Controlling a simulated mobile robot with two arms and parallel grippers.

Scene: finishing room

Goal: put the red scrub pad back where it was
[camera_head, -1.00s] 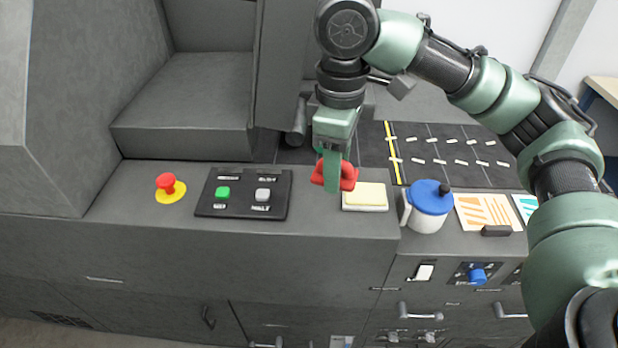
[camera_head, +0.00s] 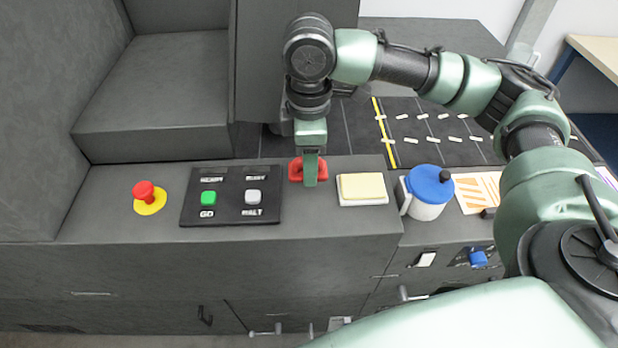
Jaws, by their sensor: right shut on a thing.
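The red scrub pad (camera_head: 296,170) is in my right gripper (camera_head: 310,173), which points down and is shut on it. One green finger covers the middle of the pad. The pad is over the grey counter (camera_head: 330,225), between the black button panel and a pale yellow pad on a white base (camera_head: 362,188). I cannot tell whether the red pad touches the counter. My left gripper is not in view.
Left of the pad are a black panel (camera_head: 232,220) with green and white buttons and a red mushroom button (camera_head: 145,192) on yellow. Right are a blue-lidded white pot (camera_head: 428,192) and an orange-striped card (camera_head: 477,192). A dark belt (camera_head: 440,140) lies behind.

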